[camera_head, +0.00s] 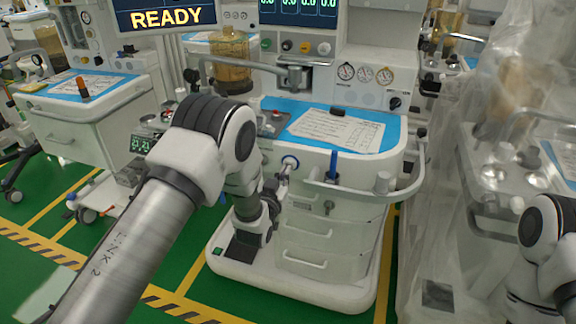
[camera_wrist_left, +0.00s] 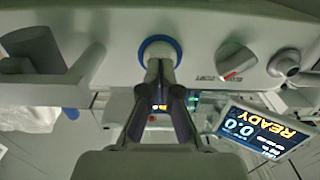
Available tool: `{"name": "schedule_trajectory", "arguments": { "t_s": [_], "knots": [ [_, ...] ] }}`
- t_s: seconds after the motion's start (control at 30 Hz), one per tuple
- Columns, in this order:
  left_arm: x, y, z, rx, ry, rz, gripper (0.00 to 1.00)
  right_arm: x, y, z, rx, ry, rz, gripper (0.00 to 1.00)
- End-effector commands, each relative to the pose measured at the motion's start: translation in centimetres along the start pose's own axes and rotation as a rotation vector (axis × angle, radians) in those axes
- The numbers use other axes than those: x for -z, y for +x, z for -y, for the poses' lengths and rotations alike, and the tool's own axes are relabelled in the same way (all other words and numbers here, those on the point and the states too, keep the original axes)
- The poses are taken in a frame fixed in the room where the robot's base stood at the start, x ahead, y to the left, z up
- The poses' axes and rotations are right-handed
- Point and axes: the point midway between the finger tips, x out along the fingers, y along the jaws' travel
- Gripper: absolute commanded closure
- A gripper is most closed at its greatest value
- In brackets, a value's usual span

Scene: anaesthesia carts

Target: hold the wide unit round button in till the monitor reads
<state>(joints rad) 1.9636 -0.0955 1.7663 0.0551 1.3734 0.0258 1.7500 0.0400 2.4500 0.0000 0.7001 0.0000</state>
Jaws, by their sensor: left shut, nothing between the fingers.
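The wide unit (camera_head: 335,255) is the white cart with drawers in the middle of the head view. Its round button, ringed in blue (camera_head: 290,162), is on the upper front; the ring also shows in the left wrist view (camera_wrist_left: 160,43). My left gripper (camera_head: 284,174) is shut and empty, its tips (camera_wrist_left: 160,69) at the middle of the ring. The tips hide the button's face, so I cannot tell how far it is pressed in. The monitor (camera_head: 166,17) reads READY; a screen with READY also shows upside down in the left wrist view (camera_wrist_left: 257,130).
A blue work top with a paper sheet (camera_head: 337,130) lies above the button. A front rail (camera_head: 365,193) and a blue pen-like item (camera_head: 333,165) are to its right. A red-marked knob (camera_wrist_left: 236,63) is beside the ring. A plastic-draped unit (camera_head: 440,200) stands right.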

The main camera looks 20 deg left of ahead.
Motion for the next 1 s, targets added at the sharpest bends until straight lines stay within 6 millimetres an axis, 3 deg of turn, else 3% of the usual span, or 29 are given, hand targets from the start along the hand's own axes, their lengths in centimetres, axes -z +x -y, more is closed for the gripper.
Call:
{"name": "schedule_trajectory", "arguments": {
  "t_s": [1.0],
  "knots": [
    [0.0,1.9,0.0,0.000,0.000,-0.001,1.00,0.0,0.8,0.0,0.000,0.000,0.000,0.60]
  ]
}}
